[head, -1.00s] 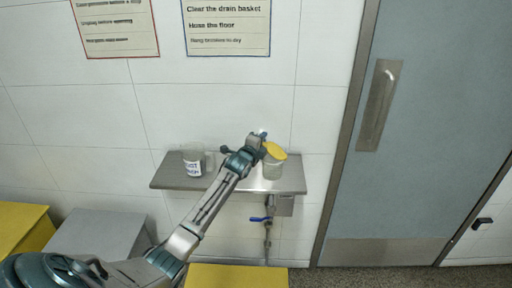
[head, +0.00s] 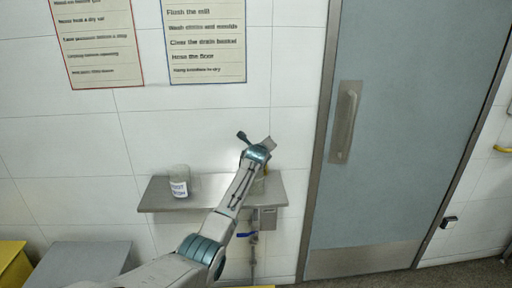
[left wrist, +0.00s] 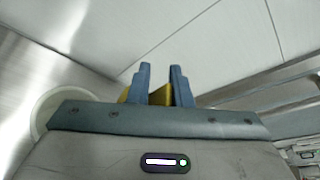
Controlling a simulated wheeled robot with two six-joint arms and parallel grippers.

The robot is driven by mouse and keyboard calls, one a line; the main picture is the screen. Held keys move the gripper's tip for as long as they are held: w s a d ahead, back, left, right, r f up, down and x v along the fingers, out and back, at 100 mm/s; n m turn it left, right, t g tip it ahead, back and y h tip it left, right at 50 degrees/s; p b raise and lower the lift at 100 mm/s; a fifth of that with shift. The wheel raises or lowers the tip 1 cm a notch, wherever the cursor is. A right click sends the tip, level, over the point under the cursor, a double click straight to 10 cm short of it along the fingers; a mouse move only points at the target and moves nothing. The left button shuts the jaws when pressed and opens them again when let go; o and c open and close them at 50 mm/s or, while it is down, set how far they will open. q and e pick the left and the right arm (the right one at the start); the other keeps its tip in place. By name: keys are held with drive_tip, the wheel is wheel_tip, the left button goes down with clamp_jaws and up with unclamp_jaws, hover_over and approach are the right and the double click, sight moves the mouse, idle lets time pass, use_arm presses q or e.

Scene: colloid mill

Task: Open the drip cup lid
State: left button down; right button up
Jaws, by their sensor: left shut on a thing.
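The drip cup (head: 258,186) stands near the right end of a steel wall shelf, mostly hidden behind my left arm in the head view. My left gripper (head: 268,144) is above it, near the wall. In the left wrist view my left gripper (left wrist: 158,82) is shut on the yellow lid (left wrist: 169,96), which shows between and beside the blue fingers. A pale round rim (left wrist: 50,104) shows at the left of that view, partly hidden by my gripper body; I cannot tell whether it is the cup. The lid's exact tilt is hidden. My right gripper is not in view.
A labelled jar (head: 180,182) stands on the shelf (head: 215,200) left of the arm. A blue-handled valve (head: 246,234) hangs below the shelf. A grey door (head: 410,150) is to the right. The wall above the shelf is clear up to the posters (head: 204,42).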

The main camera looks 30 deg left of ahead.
use_arm(q)
drive_tip(key=shift+w+d+f, duration=0.2)
drive_tip(key=shift+d+f, duration=0.05)
drive_tip(key=shift+d, duration=0.25)
drive_tip(key=shift+w+d+f, duration=0.15)
drive_tip(key=shift+d+f, duration=0.05)
drive_tip(key=shift+d, duration=0.3)
drive_tip(key=shift+d+f, duration=0.15)
drive_tip(key=shift+f, duration=0.1)
drive_tip(key=c, duration=1.6)
unclamp_jaws()
drive_tip(key=shift+w+d, duration=0.15)
drive_tip(key=shift+d, duration=0.05)
drive_tip(key=r+b+v, duration=0.1)
drive_tip(key=b+v, duration=0.1)
drive_tip(key=v, duration=0.9)
drive_tip(key=shift+w, duration=0.2)
